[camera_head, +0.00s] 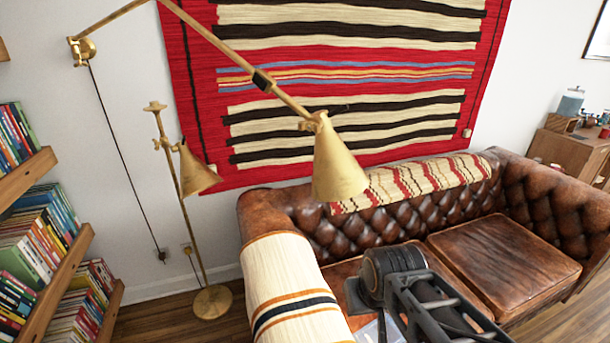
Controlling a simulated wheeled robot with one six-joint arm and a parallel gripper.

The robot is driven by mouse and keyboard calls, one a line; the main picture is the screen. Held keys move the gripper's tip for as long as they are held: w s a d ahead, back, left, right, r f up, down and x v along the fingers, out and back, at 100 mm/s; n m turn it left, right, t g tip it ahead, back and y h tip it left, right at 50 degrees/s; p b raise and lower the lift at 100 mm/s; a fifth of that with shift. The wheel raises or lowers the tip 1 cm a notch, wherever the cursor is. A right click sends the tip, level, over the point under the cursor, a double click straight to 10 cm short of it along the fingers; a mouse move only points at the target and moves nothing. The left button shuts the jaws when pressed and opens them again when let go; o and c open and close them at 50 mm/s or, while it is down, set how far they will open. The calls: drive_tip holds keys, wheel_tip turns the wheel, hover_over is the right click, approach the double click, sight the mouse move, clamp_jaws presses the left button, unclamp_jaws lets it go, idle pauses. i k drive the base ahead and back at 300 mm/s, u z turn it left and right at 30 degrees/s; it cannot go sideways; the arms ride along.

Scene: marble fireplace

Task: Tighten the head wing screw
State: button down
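A brass swing-arm wall lamp reaches in from the upper left, and its cone-shaped head (338,165) hangs in front of the rug and sofa. A small brass joint with a knob (311,123) joins this head to the arm; whether the knob is a wing screw is too small to tell. A brass floor lamp stands behind to the left, with a smaller tilted head (197,172) and a small fitting (160,144) at its joint. Part of my dark arm shows at the bottom, in front of the sofa. I cannot make out my gripper's fingers.
A brown leather sofa (503,258) fills the lower right, with a striped throw (285,272) over its left arm. Bookshelves (62,262) stand at the left edge. A striped rug (196,105) hangs on the wall. Some bare wood floor shows near the lamp base (212,301).

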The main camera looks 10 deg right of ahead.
sight(310, 126)
drive_tip(key=k, duration=1)
drive_tip(key=u, duration=0.7)
drive_tip(key=i, duration=0.7)
drive_tip(key=z, duration=0.35)
